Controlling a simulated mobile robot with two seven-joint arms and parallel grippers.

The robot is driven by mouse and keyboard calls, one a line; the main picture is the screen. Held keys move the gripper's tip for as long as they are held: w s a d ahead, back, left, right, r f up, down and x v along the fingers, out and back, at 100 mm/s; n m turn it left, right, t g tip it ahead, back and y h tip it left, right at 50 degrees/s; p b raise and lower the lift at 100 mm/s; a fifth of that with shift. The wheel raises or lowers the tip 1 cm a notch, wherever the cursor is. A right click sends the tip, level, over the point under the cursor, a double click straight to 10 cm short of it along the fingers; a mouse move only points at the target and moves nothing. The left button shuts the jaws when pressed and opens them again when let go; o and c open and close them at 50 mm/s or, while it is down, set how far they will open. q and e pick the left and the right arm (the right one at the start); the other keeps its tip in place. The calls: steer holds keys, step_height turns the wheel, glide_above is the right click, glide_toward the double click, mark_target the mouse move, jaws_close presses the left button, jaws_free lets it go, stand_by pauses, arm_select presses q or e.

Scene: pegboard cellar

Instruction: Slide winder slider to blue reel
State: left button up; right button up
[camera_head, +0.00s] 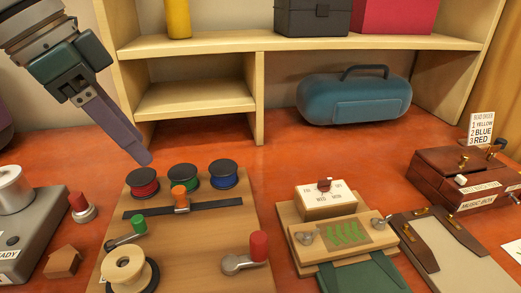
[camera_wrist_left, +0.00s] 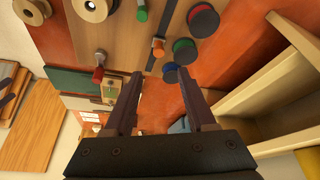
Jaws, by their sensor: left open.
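The winder slider is an orange knob (camera_head: 179,193) on a dark rail (camera_head: 222,206) across a wooden board. It stands in front of the green reel (camera_head: 183,172), the middle one of three. The red reel (camera_head: 142,182) is to its left and the blue reel (camera_head: 223,174) to its right. My left gripper (camera_head: 143,159) is above and behind the reels, empty, apart from the slider. In the left wrist view the gripper (camera_wrist_left: 161,75) is open, with the blue reel (camera_wrist_left: 171,72) showing between its fingertips and the orange knob (camera_wrist_left: 158,47) just beyond. My right gripper is not in view.
The board also carries a green-knobbed crank (camera_head: 138,225), a red-knobbed lever (camera_head: 258,246) and a cream spool (camera_head: 128,268). A wooden shelf (camera_head: 195,98) stands behind. A calendar block (camera_head: 325,199) and music box (camera_head: 465,175) are to the right.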

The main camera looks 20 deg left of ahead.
mark_target(179, 189)
arm_select(q)
steer(key=x, duration=0.9)
steer(key=shift+f+b, duration=0.25)
steer(key=shift+b, duration=0.1)
steer(key=shift+s, duration=0.1)
jaws_close()
steer(key=shift+d, duration=0.1)
stand_by(0.7)
